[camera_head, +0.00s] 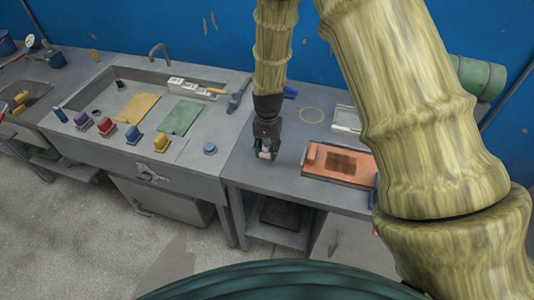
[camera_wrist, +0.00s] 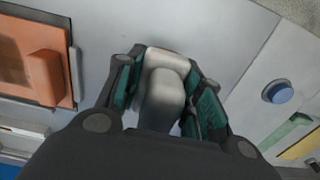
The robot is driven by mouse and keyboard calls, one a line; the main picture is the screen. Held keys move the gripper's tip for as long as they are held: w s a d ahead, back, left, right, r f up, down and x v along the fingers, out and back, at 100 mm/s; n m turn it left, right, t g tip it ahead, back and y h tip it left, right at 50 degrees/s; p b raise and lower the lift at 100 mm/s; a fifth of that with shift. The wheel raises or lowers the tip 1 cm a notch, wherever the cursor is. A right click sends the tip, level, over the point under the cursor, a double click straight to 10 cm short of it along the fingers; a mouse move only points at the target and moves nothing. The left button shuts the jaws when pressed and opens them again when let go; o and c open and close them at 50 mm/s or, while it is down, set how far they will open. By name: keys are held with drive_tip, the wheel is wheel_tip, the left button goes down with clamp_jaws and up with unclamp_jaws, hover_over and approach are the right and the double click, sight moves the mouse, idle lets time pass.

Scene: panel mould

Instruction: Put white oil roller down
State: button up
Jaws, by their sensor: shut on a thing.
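My gripper (camera_head: 266,150) points down over the grey counter (camera_head: 262,184), left of the orange tray. In the wrist view my gripper (camera_wrist: 160,90) has its two green-padded fingers shut on the white oil roller (camera_wrist: 165,80). The roller is a pale, rounded piece that shows between the fingers; its lower part is hidden by the gripper body. In the head view only a small pale bit of the roller (camera_head: 265,154) shows at the fingertips. I cannot tell whether it touches the counter.
The orange tray (camera_head: 325,177) with an orange block lies right of my gripper. A blue round knob (camera_head: 209,149) is to the left, beside the sink bench with several coloured blocks, a yellow sheet (camera_head: 133,107) and a green sheet (camera_head: 180,118). Bare counter surrounds the gripper.

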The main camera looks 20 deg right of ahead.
sight(267, 157)
drive_tip(key=shift+f+p, duration=0.9)
drive_tip(key=shift+f, duration=0.75)
drive_tip(key=shift+f, duration=0.2)
drive_tip(key=o, duration=0.9)
drive_tip(key=shift+r+b, duration=2.2)
drive_tip(key=shift+r, duration=4)
